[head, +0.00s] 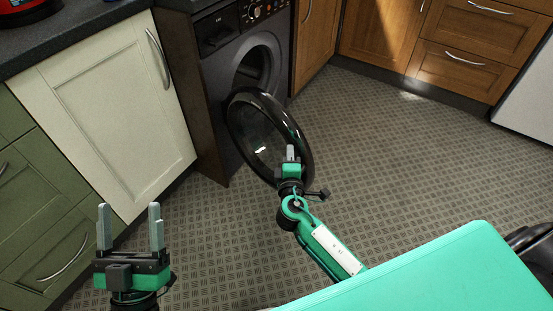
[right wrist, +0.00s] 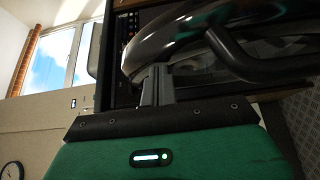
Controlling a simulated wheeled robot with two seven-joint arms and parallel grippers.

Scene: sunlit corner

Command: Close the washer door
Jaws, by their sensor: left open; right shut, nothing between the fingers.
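The washer (head: 222,78) is a dark front-loader set under the counter in the head view. Its round black door (head: 298,137) stands open, swung out toward me from the drum opening (head: 258,66). My right gripper (head: 290,152) is shut and empty at the lower part of the door ring, in front of it in the head view. In the right wrist view its closed fingers (right wrist: 156,84) are close beside the glossy door rim (right wrist: 165,36); I cannot tell whether they touch. My left gripper (head: 130,228) is open and empty at lower left, away from the washer.
A white cabinet (head: 115,110) and green drawers (head: 40,200) stand left of the washer. Wooden cabinets (head: 455,60) line the back right. The patterned floor (head: 400,160) is clear right of the door. My teal body part fills the lower right.

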